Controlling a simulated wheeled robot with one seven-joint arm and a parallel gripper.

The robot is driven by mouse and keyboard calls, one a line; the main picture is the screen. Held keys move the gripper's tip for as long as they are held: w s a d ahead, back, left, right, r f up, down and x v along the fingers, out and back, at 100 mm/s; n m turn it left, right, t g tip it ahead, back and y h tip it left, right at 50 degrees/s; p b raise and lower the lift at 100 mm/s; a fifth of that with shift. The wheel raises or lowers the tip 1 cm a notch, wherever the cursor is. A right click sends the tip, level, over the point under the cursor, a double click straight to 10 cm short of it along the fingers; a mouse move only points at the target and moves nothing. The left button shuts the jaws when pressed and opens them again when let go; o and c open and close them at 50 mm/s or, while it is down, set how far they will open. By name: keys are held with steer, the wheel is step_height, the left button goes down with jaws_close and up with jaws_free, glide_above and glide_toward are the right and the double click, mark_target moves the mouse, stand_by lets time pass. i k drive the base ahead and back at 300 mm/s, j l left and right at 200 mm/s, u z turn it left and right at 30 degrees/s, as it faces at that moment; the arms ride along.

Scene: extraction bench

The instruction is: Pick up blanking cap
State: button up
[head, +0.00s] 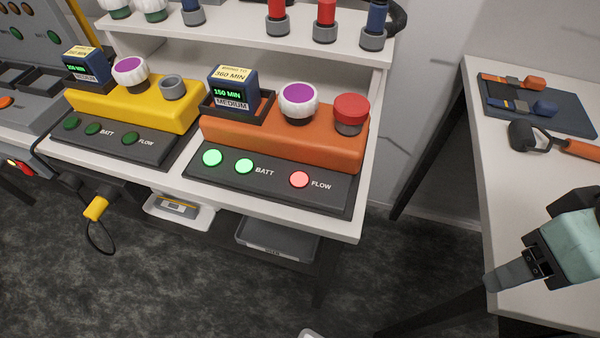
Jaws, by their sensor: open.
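A red round cap (351,107), which looks like the blanking cap, sits on a dark port at the right end of the orange unit (280,143) on the bench. My gripper (503,279) is at the lower right, over the edge of the right-hand table, well to the right of the cap and apart from it. It is open, and nothing shows between its fingers, though they overlap from this angle.
A white-and-purple round part (299,102) and a display block (232,90) stand left of the cap. A yellow unit (140,104) has an open grey port (173,88). The shelf (225,28) above holds several red and blue pieces. A hammer (550,138) and a dark tray (535,105) lie on the right table.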

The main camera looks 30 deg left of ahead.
mark_target(349, 108)
steer(key=u, duration=0.4)
steer(key=k+u, duration=0.15)
steer(key=u, duration=0.25)
steer(key=l+u, duration=0.1)
steer(key=u, duration=0.3)
steer(key=k+u, duration=0.1)
steer(key=u, duration=0.3)
